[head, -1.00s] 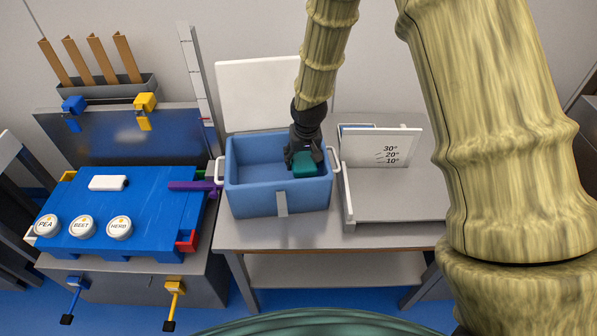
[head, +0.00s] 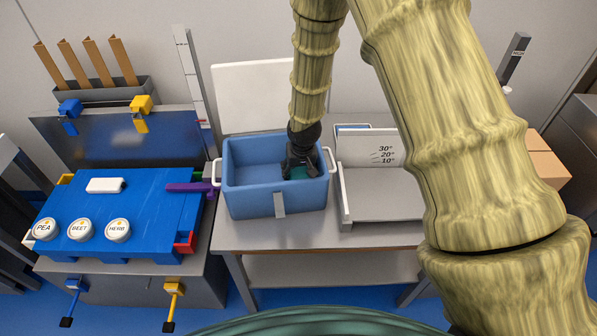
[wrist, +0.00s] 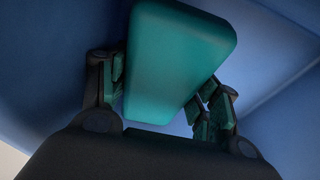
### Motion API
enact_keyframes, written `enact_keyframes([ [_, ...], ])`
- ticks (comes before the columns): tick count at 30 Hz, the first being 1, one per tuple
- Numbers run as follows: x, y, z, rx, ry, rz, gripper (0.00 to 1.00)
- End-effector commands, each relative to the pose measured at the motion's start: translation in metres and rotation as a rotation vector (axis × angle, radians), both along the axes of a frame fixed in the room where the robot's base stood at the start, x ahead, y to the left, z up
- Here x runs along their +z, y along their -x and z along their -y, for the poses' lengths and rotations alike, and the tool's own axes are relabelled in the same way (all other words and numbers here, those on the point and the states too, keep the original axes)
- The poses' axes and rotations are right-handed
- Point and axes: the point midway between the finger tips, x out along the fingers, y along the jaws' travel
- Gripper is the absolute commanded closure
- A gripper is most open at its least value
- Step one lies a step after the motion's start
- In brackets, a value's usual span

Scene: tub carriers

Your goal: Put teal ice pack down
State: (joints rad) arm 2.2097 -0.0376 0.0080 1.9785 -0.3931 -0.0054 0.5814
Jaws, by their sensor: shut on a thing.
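The teal ice pack (head: 297,173) is inside the blue tub (head: 250,203), in its right part, partly hidden by my gripper in the head view. My gripper (head: 298,168) points down into the tub and is shut on the ice pack. In the wrist view the teal ice pack (wrist: 178,62) sits between the two fingers of my gripper (wrist: 165,95), with the tub's blue walls (wrist: 55,60) around it. I cannot tell whether the pack touches the tub floor.
A white lid panel (head: 255,95) stands behind the tub. An angled stand marked in degrees (head: 370,150) is close on the right. On the left, a blue board (head: 140,205) holds several round labelled lids and a purple handle (head: 188,187) reaching toward the tub.

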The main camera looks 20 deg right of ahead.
Motion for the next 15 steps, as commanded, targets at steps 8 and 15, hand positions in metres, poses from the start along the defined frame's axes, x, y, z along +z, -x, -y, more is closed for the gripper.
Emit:
enact_keyframes([
  [8, -0.007, 0.0, 0.0, 0.0, 0.0, 0.0, 1.0],
  [15, -0.015, 0.002, -0.001, 0.001, -0.001, -0.003, 1.0],
])
